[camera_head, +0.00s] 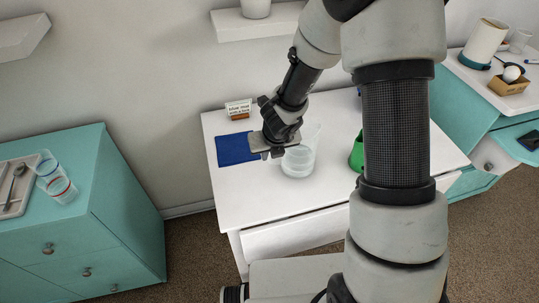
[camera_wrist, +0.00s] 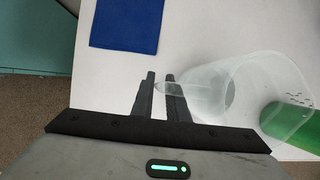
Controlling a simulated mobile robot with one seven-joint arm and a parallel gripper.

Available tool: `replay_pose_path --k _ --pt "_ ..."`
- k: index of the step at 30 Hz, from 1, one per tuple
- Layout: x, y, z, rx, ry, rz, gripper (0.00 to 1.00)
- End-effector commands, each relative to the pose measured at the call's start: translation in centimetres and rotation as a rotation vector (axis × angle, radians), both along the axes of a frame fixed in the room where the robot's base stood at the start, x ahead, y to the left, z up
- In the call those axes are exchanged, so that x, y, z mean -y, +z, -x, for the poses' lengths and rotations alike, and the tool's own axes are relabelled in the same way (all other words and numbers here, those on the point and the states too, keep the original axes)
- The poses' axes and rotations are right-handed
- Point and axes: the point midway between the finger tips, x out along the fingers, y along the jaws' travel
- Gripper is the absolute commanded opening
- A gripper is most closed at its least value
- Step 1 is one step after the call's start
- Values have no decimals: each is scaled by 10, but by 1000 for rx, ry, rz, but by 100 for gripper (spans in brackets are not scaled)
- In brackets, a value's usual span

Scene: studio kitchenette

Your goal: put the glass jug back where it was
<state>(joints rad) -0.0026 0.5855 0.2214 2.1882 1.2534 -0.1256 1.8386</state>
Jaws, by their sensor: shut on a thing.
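The clear glass jug (camera_head: 298,160) is over the white table, just right of the blue cloth, in the head view. In the wrist view the jug (camera_wrist: 270,90) shows right of the fingers, its handle side toward them. My gripper (camera_head: 265,150) is at the jug's left side in the head view. In the wrist view the fingers of my gripper (camera_wrist: 160,85) are close together, shut on the jug's handle side. Whether the jug's base touches the table is hard to tell.
A green object (camera_head: 356,152) stands close right of the jug, partly behind my arm. Teal cabinets stand left (camera_head: 95,215) and right (camera_head: 465,95). The table's front left is clear.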

Motion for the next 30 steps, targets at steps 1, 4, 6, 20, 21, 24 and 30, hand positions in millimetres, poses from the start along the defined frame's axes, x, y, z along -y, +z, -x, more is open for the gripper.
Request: replay_pose_path --k 1,4,6,20,21,24,30 --pt "0 2 -1 4 1 2 0" --pt "0 -1 -1 4 1 2 0" --pt "0 -2 0 0 0 0 19" --pt "0 4 1 0 0 0 33" --pt "0 9 2 1 1 0 33" --pt "1 26 8 1 0 0 33" --pt "4 69 26 2 1 0 33"
